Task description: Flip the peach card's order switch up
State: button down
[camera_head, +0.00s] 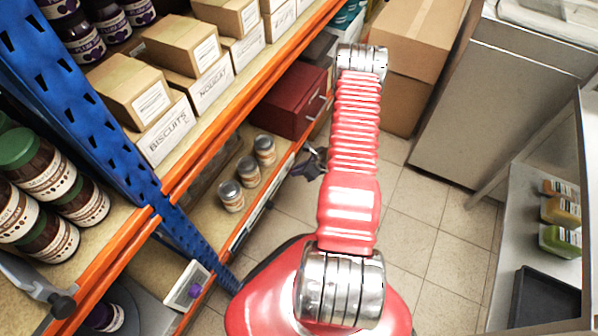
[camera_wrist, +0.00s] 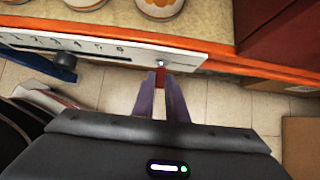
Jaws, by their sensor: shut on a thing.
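In the wrist view, a pale strip (camera_wrist: 100,48) with dark marks runs along the orange shelf edge. Near its right end is a small metal pivot (camera_wrist: 160,63) with a short red lever (camera_wrist: 160,78) pointing toward me; I take this as the switch. My gripper (camera_wrist: 161,84) has its two dark purple fingers on either side of the red lever, shut on it. In the head view my gripper (camera_head: 309,166) is beside the lower shelf edge, partly hidden by my arm; the switch is not discernible there. No writing on the strip is readable, so I cannot confirm a peach card.
Silver-lidded jars (camera_head: 248,170) stand on the shelf behind the strip. A dark red box (camera_head: 291,101) sits to their right. Tiled floor (camera_head: 418,215) is open to the right, before a bench (camera_head: 515,205).

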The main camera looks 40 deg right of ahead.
jog(key=shift+w+r+g+h, duration=0.3)
jog(key=shift+r+g, duration=0.05)
jog(key=shift+g, duration=0.3)
jog(key=shift+w+r+g+h, duration=0.25)
jog(key=shift+r+g+h, duration=0.05)
jog(key=shift+g, duration=0.35)
jog(key=shift+w+a+r+g, duration=0.1)
jog(key=shift+w+r+g, duration=0.15)
jog(key=shift+g, duration=0.15)
jog(key=c, duration=1.8)
grip_release()
jog(key=shift+s+f, duration=0.15)
jog(key=shift+o, duration=0.2)
jog(key=shift+a, duration=0.1)
jog(key=v, duration=1.3)
jog(key=shift+r, duration=0.35)
jog(key=shift+a, duration=0.1)
